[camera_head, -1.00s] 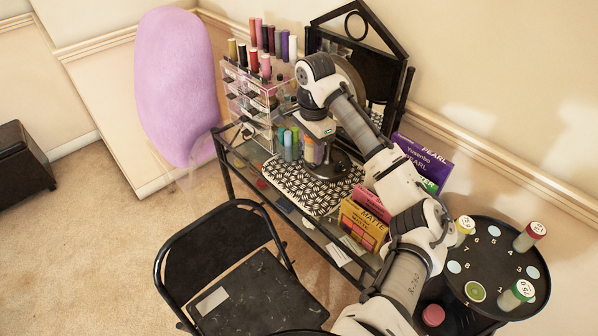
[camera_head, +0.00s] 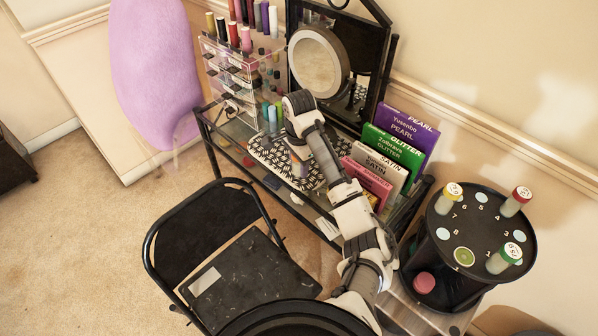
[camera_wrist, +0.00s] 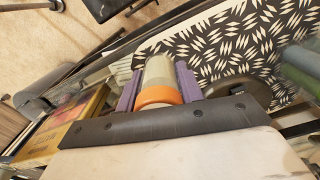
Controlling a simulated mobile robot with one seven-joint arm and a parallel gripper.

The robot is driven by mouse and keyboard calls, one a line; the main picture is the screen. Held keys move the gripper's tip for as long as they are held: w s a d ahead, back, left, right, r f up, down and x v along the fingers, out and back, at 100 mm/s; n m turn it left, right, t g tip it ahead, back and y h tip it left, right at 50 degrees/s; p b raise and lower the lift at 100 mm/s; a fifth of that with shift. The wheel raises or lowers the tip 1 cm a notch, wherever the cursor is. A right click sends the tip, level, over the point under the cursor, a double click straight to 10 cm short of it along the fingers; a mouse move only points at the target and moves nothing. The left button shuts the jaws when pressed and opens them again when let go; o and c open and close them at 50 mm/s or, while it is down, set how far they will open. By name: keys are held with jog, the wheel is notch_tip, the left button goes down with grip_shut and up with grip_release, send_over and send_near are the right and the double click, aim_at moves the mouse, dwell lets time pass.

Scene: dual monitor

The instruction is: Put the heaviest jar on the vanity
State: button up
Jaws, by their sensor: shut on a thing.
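My gripper (camera_wrist: 158,84) has purple fingers, shut on a pale jar with an orange band (camera_wrist: 160,95) in the wrist view. In the head view my gripper (camera_head: 299,166) is over the front part of the vanity (camera_head: 232,152), at the black-and-white patterned mat (camera_head: 262,151). I cannot tell whether the jar touches the mat. Three more jars stand on the round black side table (camera_head: 440,225) at the right: a yellow-capped jar (camera_head: 450,198), a red-capped jar (camera_head: 515,202) and a green-capped jar (camera_head: 504,258). Their caps carry numbers.
Several coloured bottles (camera_head: 269,117) stand behind the mat, by a clear drawer organizer (camera_head: 228,75). A round mirror (camera_head: 319,62) stands at the back. Upright palettes (camera_head: 393,148) fill the vanity's right side. A black folding chair (camera_head: 215,255) stands in front.

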aim_at(299, 172)
jog(key=shift+f+p, duration=0.35)
jog(key=shift+f, duration=1.25)
jog(key=shift+f, duration=0.15)
jog(key=o, duration=1)
jog(key=shift+o, duration=0.2)
notch_tip(299, 172, up, 12)
jog(key=shift+r+p, duration=0.15)
jog(key=shift+p, duration=0.15)
